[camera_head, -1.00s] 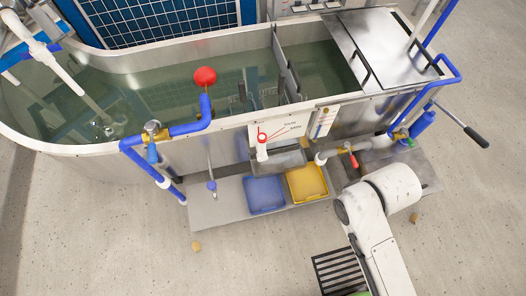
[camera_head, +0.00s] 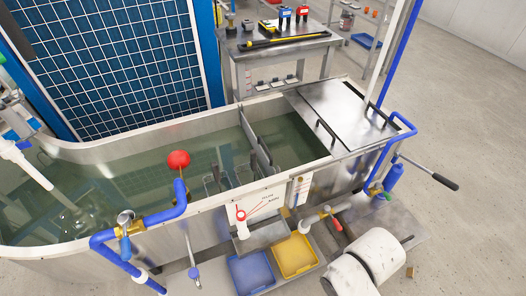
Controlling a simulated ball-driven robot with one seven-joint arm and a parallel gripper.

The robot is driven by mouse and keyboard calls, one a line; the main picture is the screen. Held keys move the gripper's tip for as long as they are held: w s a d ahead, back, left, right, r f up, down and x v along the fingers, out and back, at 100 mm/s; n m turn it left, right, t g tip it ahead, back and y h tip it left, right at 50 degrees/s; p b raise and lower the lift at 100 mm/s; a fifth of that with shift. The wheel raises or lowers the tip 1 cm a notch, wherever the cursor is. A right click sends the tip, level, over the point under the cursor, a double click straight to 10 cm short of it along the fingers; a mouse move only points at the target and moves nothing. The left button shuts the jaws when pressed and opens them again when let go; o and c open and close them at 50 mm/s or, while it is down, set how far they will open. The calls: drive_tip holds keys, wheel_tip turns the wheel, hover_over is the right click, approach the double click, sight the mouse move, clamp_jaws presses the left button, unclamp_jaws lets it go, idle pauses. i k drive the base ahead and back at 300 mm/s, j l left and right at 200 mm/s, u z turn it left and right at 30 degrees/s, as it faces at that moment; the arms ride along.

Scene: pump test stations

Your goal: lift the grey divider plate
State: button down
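A thin grey divider plate (camera_head: 251,131) stands upright across the water tank (camera_head: 200,207), left of the metal lid. Its lower part is under the water. A dark handle-like bar shows along its right side. My gripper is out of view; only a white link of my arm shows at the bottom right, outside the tank and well apart from the plate.
A metal lid (camera_head: 335,115) with dark handles covers the tank's right end. Blue pipes, a red ball (camera_head: 178,159) and a black-gripped lever (camera_head: 441,182) stick out along the front. Blue (camera_head: 252,272) and yellow (camera_head: 295,256) trays sit below. A workbench (camera_head: 285,45) stands behind.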

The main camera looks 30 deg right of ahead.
sight(267, 165)
drive_tip(key=i+l, duration=0.2)
drive_tip(key=i, duration=0.3)
drive_tip(key=i+l, duration=0.2)
drive_tip(key=i, duration=0.35)
